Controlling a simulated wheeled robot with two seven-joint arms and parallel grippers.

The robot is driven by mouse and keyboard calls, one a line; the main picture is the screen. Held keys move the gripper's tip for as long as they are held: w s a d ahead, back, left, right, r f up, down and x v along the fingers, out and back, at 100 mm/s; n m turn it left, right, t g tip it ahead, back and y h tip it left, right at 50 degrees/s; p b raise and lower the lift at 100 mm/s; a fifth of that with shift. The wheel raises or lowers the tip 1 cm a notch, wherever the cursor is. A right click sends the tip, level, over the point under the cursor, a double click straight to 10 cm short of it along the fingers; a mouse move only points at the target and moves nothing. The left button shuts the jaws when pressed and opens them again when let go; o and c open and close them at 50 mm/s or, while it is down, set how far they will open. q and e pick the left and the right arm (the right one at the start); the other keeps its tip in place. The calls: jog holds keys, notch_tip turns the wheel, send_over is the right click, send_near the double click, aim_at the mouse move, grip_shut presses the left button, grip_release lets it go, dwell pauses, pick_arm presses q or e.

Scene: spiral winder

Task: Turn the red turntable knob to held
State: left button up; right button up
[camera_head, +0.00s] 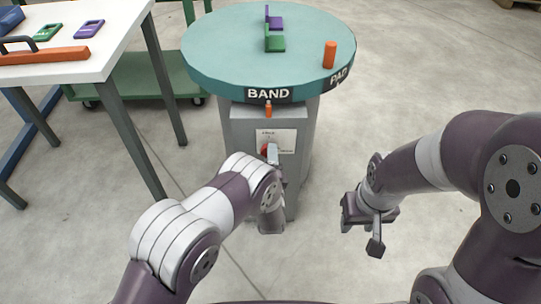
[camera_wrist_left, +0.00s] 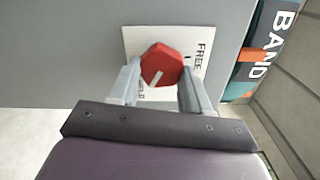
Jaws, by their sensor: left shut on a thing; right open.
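The red turntable knob (camera_head: 265,149) is on a white label plate (camera_head: 285,141) on the front of the grey pedestal. In the left wrist view the knob (camera_wrist_left: 161,64) sits between the two fingers of my left gripper (camera_wrist_left: 162,82), which is shut on it. A white line on the knob slants across its face. The plate reads FREE at the right, with partly hidden lettering below the knob. In the head view my left gripper (camera_head: 273,154) partly covers the knob. My right gripper (camera_head: 370,220) is open and empty, right of the pedestal and apart from it.
An orange pointer (camera_head: 268,110) is below BAND. A white table (camera_head: 110,40) stands left; floor is clear at right.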

pick_arm(q)
jog(key=shift+s+f, duration=0.1)
jog(key=shift+f, duration=0.05)
dwell(0.4)
jog(key=o, duration=1.1)
jog(key=shift+c, duration=0.2)
jog(key=s+p, duration=0.4)
jog(key=s, duration=0.8)
jog(key=shift+s, duration=0.3)
